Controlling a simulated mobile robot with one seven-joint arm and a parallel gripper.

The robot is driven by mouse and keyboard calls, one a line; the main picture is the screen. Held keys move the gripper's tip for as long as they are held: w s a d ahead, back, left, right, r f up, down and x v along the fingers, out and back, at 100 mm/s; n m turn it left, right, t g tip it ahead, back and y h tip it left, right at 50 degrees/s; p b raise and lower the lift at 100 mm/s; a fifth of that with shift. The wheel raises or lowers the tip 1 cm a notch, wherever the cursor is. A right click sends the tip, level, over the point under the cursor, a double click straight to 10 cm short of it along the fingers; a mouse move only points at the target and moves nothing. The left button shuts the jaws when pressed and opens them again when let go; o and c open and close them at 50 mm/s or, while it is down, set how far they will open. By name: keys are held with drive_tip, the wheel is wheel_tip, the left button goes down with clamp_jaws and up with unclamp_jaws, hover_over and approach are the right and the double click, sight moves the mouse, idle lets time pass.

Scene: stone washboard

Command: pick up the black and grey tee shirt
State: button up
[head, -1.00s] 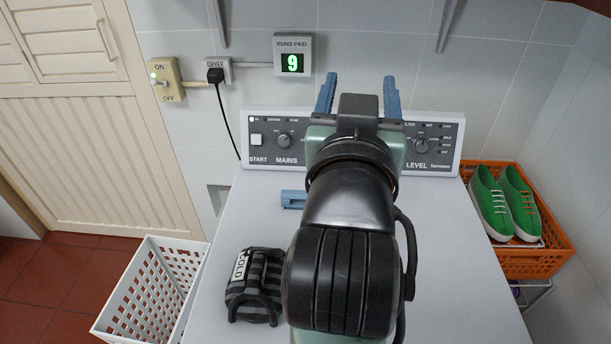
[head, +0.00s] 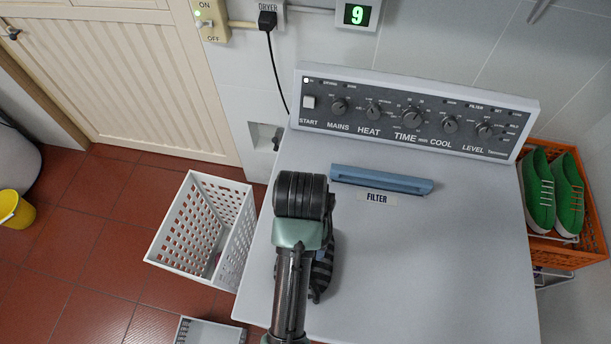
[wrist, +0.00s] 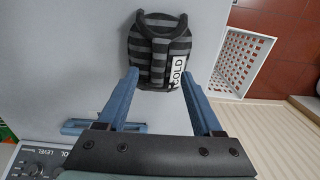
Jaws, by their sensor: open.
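The black and grey striped tee shirt (wrist: 158,42) lies folded on the white dryer top, with a white "COLD" tag on it. In the head view only a strip of the shirt (head: 322,272) shows beside my arm, which hides the rest. In the wrist view my gripper (wrist: 159,76) is open, its two blue fingers apart. The fingertips appear at the near edge of the shirt, one toward each side of it. Nothing is held. I cannot tell the height of the fingertips above the dryer top.
A blue filter handle (head: 381,180) sits on the dryer top (head: 430,270) in front of the control panel (head: 412,115). A white basket (head: 203,228) stands on the floor at left. An orange crate (head: 566,246) with green shoes is at right. The dryer top's right side is clear.

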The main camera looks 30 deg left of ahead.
sight(321, 272)
wheel_tip(321, 272, down, 2)
drive_tip(key=shift+f+b, duration=0.1)
drive_tip(key=shift+b, duration=0.2)
drive_tip(key=shift+f+p, duration=0.25)
drive_tip(key=shift+p, duration=0.25)
drive_tip(key=shift+w+f+p, duration=0.1)
drive_tip(key=shift+f+p, duration=0.8)
drive_tip(key=shift+f, duration=2.25)
clamp_jaws()
